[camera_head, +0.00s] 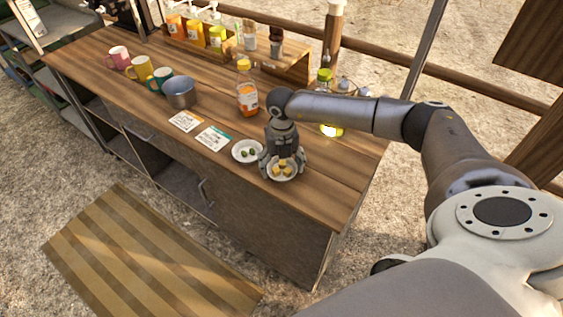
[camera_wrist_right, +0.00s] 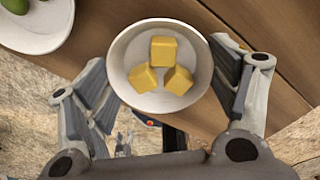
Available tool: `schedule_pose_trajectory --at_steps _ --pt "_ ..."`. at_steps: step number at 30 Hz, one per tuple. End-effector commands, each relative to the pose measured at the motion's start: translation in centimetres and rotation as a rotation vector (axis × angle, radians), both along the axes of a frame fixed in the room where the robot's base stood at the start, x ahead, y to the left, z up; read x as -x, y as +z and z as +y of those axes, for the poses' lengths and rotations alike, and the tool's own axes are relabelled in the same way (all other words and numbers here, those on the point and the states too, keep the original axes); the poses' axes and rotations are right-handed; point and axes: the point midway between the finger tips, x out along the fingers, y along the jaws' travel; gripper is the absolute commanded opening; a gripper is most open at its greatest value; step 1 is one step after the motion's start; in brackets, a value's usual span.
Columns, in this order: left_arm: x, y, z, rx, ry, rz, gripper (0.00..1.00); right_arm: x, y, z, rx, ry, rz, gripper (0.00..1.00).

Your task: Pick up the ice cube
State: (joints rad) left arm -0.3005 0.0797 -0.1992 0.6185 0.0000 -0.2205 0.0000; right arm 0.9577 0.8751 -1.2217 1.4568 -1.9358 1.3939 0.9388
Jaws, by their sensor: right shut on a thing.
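A small white bowl (camera_head: 270,176) stands near the front right edge of the wooden counter, with three yellow cubes (camera_head: 282,169) in it. In the right wrist view the bowl (camera_wrist_right: 124,82) is seen from above and the cubes (camera_wrist_right: 163,50) sit in its middle. My right gripper (camera_head: 282,165) points down over the bowl. Its fingers (camera_wrist_right: 163,90) are spread, one on each side of the bowl's rim, and it is shut on the bowl. The cubes are not between the fingertips. No clear ice cube shows.
A white plate (camera_head: 236,153) with green items sits just left of the bowl. Two cards (camera_head: 212,138), a metal pot (camera_head: 180,93), mugs (camera_head: 140,68) and an orange bottle (camera_head: 247,100) stand farther left and back. A green-capped bottle (camera_head: 325,76) is behind my right forearm.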

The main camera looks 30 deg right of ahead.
Motion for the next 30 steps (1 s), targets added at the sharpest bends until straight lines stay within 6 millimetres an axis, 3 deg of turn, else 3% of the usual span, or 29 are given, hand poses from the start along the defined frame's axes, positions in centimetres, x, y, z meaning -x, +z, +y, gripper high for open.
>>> schedule_pose_trajectory --at_steps 8,9,13,25,30 --pt "0.0 -0.4 0.0 0.0 -0.001 -0.001 0.58 0.0 -0.4 0.0 -0.001 0.0 -0.001 0.5" --pt "0.0 -0.4 0.0 0.0 -0.001 -0.001 0.58 0.0 -0.4 0.0 -0.001 0.0 -0.001 0.83" --pt "-0.1 -0.3 0.0 0.0 -0.001 -0.001 0.58 0.0 -0.3 0.0 0.0 0.0 0.0 0.99" --pt "-0.1 -0.2 0.0 0.001 -0.001 -0.003 0.58 0.0 -0.1 0.0 -0.001 0.0 -0.001 1.0" --pt "-0.2 -0.6 -0.1 0.001 -0.002 -0.004 0.58 -0.2 1.4 0.0 -0.001 -0.001 -0.006 1.0"
